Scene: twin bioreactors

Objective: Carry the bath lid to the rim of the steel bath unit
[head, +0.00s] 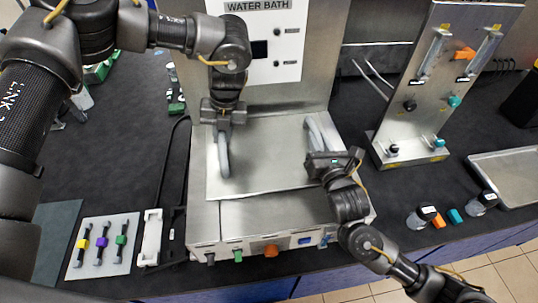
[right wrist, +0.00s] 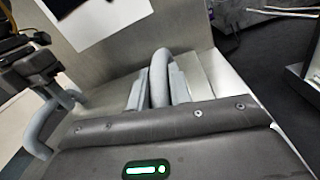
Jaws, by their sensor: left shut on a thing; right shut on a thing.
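The bath lid (head: 265,155) is a flat steel plate with two grey upright loop handles. It lies over the top of the steel bath unit (head: 265,218), slightly skewed to it. I cannot tell whether it touches the rim, which is hidden under it. My left gripper (head: 222,122) is shut on the left handle (head: 223,155). My right gripper (head: 318,150) is shut on the right handle (head: 314,132). In the right wrist view the right handle (right wrist: 160,75) stands between my finger pads, and the left handle (right wrist: 42,128) shows at the left.
The bath's back panel (head: 260,45) rises behind the lid. Coloured clips or knobs line the unit's front. A white plate with several coloured items (head: 102,243) lies to the left. A flowmeter stand (head: 420,90), small jars (head: 421,216) and a metal tray (head: 508,172) are at the right.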

